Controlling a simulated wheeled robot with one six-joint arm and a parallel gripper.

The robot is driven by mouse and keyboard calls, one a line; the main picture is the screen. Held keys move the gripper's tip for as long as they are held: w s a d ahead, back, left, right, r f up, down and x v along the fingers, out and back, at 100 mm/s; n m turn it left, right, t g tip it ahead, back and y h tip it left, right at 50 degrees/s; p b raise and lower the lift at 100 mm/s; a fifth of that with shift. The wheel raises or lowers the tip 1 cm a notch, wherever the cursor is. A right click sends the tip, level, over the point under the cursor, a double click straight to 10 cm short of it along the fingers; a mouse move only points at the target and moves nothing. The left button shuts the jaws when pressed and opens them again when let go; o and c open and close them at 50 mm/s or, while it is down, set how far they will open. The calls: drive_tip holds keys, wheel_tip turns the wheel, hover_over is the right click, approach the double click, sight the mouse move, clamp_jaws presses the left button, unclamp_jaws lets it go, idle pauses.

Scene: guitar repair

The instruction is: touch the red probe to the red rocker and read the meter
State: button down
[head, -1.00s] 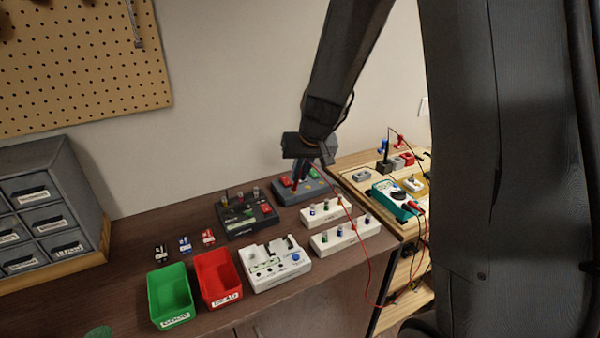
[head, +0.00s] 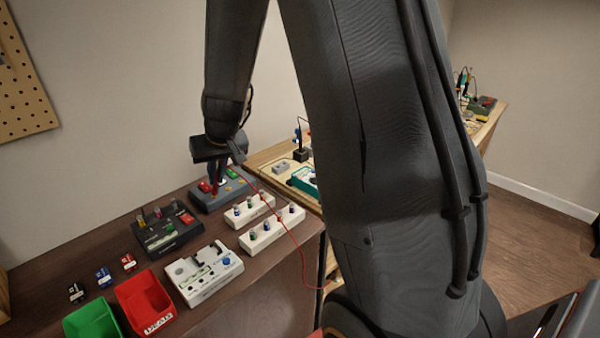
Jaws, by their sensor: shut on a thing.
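My gripper (head: 216,184) points down over the grey pedal box (head: 213,203) at the back of the brown bench. It is shut on the red probe, which is mostly hidden by the fingers; its red lead (head: 284,232) runs off to the right. The red rocker (head: 204,187) is on the left of the box, close beside the fingers; a green rocker (head: 232,173) is on its right. I cannot tell whether the probe tip touches the red rocker. The teal meter (head: 301,181) lies on the wooden bench, partly covered by my arm, and its display cannot be read.
A black box (head: 168,240) with knobs, a white tester (head: 206,280) and two white holders (head: 270,230) stand in front of the pedal. A red bin (head: 144,303) and a green bin (head: 92,325) are at the front left. The lead hangs past the bench edge.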

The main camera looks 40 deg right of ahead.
idle(0.6)
wheel_tip(320, 180, up, 6)
drive_tip(key=p, duration=0.5)
